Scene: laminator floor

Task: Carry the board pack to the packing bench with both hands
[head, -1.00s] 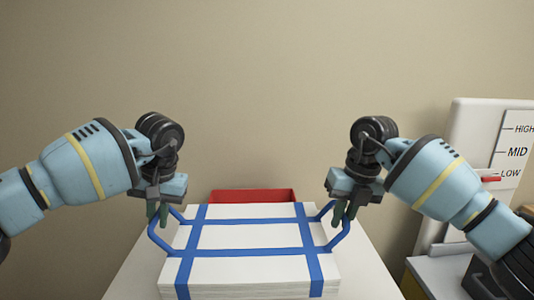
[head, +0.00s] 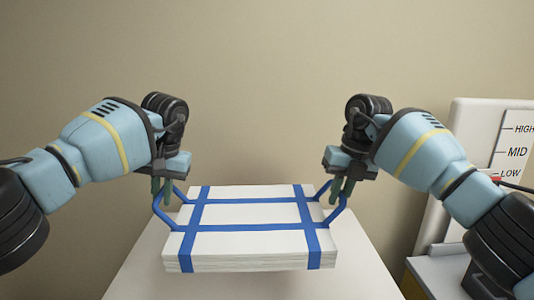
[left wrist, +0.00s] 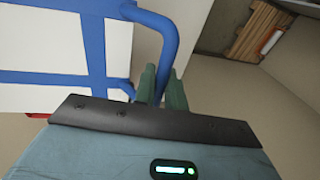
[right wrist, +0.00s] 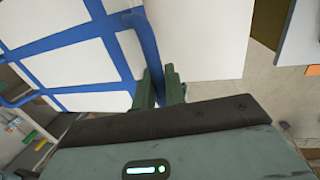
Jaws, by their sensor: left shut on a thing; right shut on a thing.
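The board pack (head: 250,213) is a stack of white boards bound with blue straps, with a blue loop handle on each side. In the head view it hangs level between my grippers, above a white table top (head: 150,270). My left gripper (head: 162,190) is shut on the left handle; the left wrist view shows its fingers (left wrist: 160,88) around the blue loop. My right gripper (head: 342,190) is shut on the right handle, also seen in the right wrist view with its fingers (right wrist: 159,90) on the loop. The packing bench cannot be made out for certain.
At the right stands a white panel (head: 485,150) marked HIGH, MID and LOW, beside a grey-topped unit (head: 435,268). A plain beige wall (head: 260,70) is behind. A wooden pallet-like thing (left wrist: 262,30) shows in the left wrist view.

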